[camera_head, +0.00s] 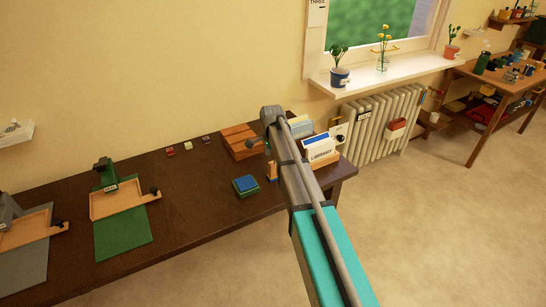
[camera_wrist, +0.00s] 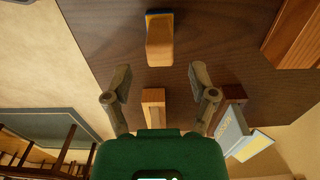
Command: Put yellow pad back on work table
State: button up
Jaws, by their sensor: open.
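I cannot pick out a yellow pad for certain in either view. In the head view, a blue-topped pad with a green lower part (camera_head: 245,185) lies on the dark work table (camera_head: 190,205). A small upright wooden block (camera_head: 271,171) stands just right of it. In the wrist view, my gripper (camera_wrist: 159,90) is open, its two fingers apart above the table. A wooden block (camera_wrist: 152,98) shows between and below the fingers. Another wooden piece (camera_wrist: 159,42) shows further up, with a blue and yellow edge behind it. My arm hides part of the table in the head view.
A wooden box (camera_head: 240,141) and a card holder marked LIBRARY (camera_head: 320,150) stand near the table's right end. Green (camera_head: 122,233) and grey mats with wooden trays lie left. A radiator (camera_head: 385,125) and another table (camera_head: 505,85) are at right. Bare tabletop lies mid-table.

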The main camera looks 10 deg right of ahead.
jog(key=shift+r+p, duration=1.95)
jog(key=shift+r, duration=0.35)
jog(key=shift+s, duration=0.1)
jog(key=s+n, duration=1.4)
jog(key=s, duration=1.5)
jog(key=shift+d, duration=0.25)
jog(key=shift+c, duration=0.2)
jog(key=shift+c, duration=1)
